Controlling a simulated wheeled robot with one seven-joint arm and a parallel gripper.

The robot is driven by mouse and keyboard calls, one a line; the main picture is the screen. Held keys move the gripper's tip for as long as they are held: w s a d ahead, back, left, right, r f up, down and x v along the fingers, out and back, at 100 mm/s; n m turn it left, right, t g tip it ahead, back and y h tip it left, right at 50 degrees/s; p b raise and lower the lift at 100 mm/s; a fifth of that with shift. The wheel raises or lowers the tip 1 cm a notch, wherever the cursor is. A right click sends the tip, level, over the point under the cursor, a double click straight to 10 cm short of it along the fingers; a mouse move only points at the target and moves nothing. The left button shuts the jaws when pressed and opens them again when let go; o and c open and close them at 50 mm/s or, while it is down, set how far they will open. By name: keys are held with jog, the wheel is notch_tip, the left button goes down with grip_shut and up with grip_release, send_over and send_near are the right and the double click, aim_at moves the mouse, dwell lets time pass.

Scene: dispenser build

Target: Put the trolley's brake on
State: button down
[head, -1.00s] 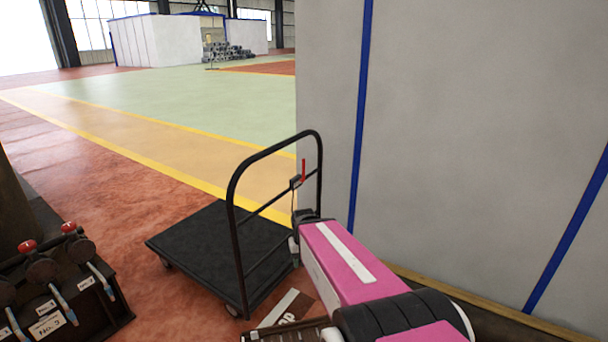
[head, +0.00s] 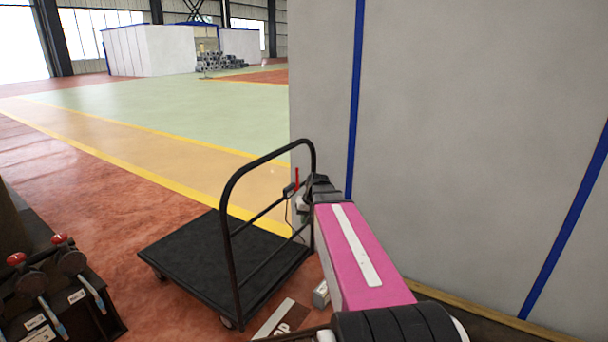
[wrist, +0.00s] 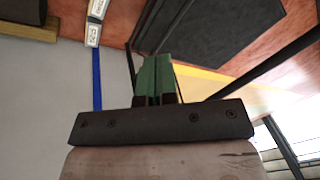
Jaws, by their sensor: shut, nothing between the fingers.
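The trolley has a black flat platform (head: 200,262) and a dark tubular handle frame (head: 228,205) at its near side. A red brake lever (head: 297,178) points upward from a small dark box on the handle's crossbar, near the right upright. My gripper is beside that upright in the head view, just right of and slightly below the lever; its fingertips are hidden there. In the wrist view my gripper's green fingers (wrist: 157,78) are together and empty. The platform (wrist: 205,30) and a dark handle bar (wrist: 270,70) show beyond them; the red lever cannot be made out there.
A pale wall panel (head: 430,130) with blue strips stands close on the right. A dark stand with red-knobbed levers (head: 75,290) is at the lower left. A small grey box (head: 321,293) lies on the floor by the trolley. Open floor (head: 90,210) extends left and beyond.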

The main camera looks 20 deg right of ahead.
jog(key=w+d+r+t+y, duration=0.1)
jog(key=w+d+r, duration=0.5)
jog(key=r, duration=0.3)
jog(key=w+d+r+t+y, duration=0.1)
jog(key=w+d+r+t, duration=0.1)
jog(key=w+d+r, duration=0.4)
notch_tip(320, 180, up, 4)
jog(key=shift+w+d+f, duration=0.15)
jog(key=shift+w+d, duration=0.05)
jog(key=shift+w, duration=0.5)
jog(key=shift+f, duration=0.1)
jog(key=w+a+f, duration=0.5)
jog(key=a+f, duration=0.2)
jog(key=f, duration=0.1)
jog(key=shift+w+a, duration=0.3)
jog(key=shift+s+a+t, duration=0.25)
jog(key=shift+t, duration=0.15)
